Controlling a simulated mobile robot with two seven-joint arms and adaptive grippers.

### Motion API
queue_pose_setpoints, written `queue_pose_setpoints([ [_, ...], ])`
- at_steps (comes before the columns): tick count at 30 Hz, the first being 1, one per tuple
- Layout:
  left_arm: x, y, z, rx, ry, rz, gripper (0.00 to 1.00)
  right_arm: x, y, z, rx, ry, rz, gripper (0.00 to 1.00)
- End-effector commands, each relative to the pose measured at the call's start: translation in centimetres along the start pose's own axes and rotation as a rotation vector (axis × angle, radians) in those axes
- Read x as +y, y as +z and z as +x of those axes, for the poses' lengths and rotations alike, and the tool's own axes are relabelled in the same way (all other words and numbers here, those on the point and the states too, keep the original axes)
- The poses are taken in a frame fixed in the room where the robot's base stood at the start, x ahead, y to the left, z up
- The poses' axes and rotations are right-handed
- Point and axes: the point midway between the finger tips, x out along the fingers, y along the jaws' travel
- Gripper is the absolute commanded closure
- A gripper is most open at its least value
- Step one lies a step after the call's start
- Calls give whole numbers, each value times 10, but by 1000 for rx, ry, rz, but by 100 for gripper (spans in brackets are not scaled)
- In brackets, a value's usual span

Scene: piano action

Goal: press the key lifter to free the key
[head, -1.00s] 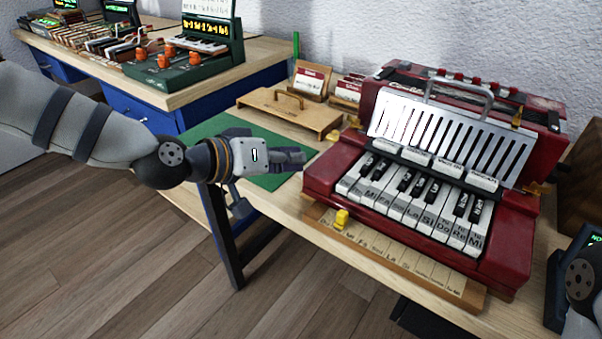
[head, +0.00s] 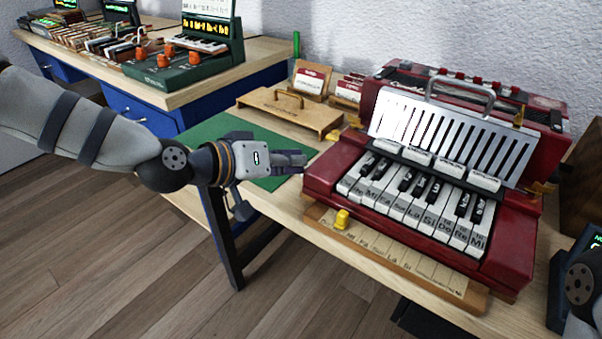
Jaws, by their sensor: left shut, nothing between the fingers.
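The red accordion-like instrument (head: 328,171) stands on the table with a short keyboard (head: 415,205) of labelled white and black keys. A silver slotted grille (head: 450,137) rises behind the keys. Small brass-coloured tabs show at its sides, one at the right end (head: 537,187); I cannot tell which part is the key lifter. A yellow peg (head: 342,219) stands on the wooden label strip (head: 405,262) in front of the keys. My left gripper (head: 300,161) is shut and empty, just left of the instrument's left end.
A green mat (head: 208,130) lies under my left gripper. A wooden board with a handle (head: 290,113) and card holders (head: 310,80) stand behind it. A green console (head: 185,70) sits on the blue-drawered desk. A dark device (head: 556,290) stands at the right edge.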

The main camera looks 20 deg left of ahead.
Motion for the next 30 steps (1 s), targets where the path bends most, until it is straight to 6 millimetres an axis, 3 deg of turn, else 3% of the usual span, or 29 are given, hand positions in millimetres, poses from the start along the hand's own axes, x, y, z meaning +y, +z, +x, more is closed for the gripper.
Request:
queue_pose_setpoints([
  [30, -6, 11, 6, -17, -4, -4, 100, 0, 1, 4, -9, 0, 0, 100],
])
